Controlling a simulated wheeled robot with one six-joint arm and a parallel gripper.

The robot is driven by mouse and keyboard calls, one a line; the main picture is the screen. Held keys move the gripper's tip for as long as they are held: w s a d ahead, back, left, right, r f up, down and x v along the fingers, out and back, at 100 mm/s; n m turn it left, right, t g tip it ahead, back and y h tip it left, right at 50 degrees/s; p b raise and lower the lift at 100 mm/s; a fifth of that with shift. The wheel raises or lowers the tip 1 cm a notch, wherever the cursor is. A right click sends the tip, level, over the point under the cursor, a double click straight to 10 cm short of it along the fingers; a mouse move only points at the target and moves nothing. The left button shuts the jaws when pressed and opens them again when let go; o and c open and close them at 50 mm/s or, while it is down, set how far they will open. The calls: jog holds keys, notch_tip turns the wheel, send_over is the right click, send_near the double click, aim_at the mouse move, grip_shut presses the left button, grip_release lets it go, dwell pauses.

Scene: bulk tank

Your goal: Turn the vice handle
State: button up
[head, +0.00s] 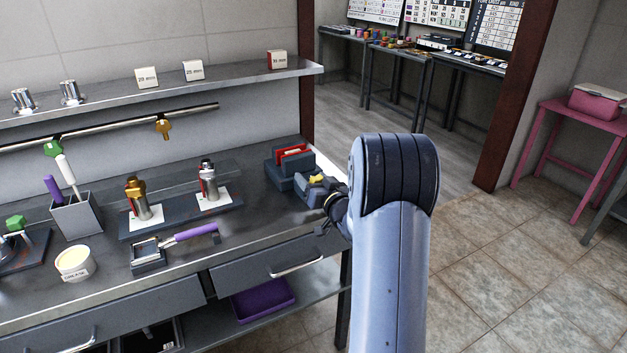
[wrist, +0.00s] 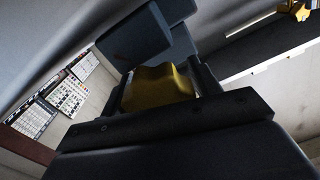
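The vice (head: 289,170) is a dark blue-grey block with a red piece between its jaws. It stands at the right end of the workbench. Its yellow handle (head: 317,179) faces my gripper (head: 318,186). In the wrist view the yellow handle (wrist: 160,88) lies between the two dark fingers of my gripper (wrist: 163,85). It fills the gap and appears to touch both fingers. The grey vice body (wrist: 135,38) shows just beyond it. The handle's far side is hidden.
On the bench (head: 195,258), a tool with a purple handle (head: 196,232) lies left of the vice, before a dark rack (head: 178,222) with two metal fittings. A shelf (head: 225,78) runs above. The floor to the right (head: 510,260) is free.

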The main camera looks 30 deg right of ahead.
jog(key=c, duration=0.7)
jog(key=shift+f+b, duration=0.1)
jog(key=shift+b, duration=0.25)
jog(key=n+b, duration=0.2)
jog(key=b, duration=0.1)
jog(key=shift+f+n, duration=0.1)
jog(key=shift+n, duration=0.2)
jog(key=shift+a+n+b, duration=0.1)
jog(key=shift+n+b, duration=1.6)
jog(key=shift+b, duration=0.1)
jog(key=shift+r, duration=0.2)
jog(key=o, duration=1)
jog(key=shift+c, duration=0.2)
